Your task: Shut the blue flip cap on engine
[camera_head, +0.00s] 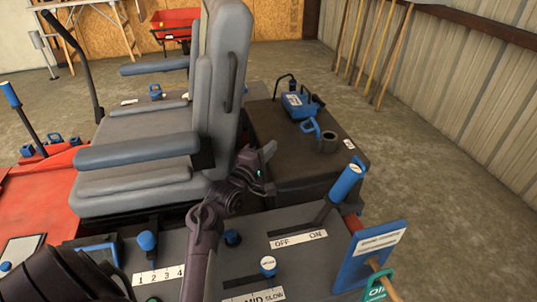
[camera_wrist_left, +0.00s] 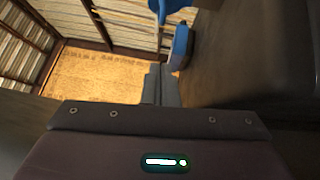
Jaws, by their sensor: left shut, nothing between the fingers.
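The blue flip cap (camera_head: 311,127) stands raised and tilted beside a dark round filler neck (camera_head: 328,144) on the dark engine cover (camera_head: 300,165), behind the seat. The neck's top looks uncovered. My left gripper (camera_head: 268,151) is shut and empty, just left of the cap and apart from it, near the seat back's lower edge. In the left wrist view the shut fingers (camera_wrist_left: 161,86) point toward a blue part (camera_wrist_left: 180,47), which looks like the cap, just beyond and right of the tips. My right gripper does not show.
The grey seat (camera_head: 225,80) rises close left of my gripper. A blue part with a black hose (camera_head: 298,104) sits behind the cap. A blue-handled ON/OFF lever (camera_head: 346,182) stands in front right. Open floor lies right of the engine.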

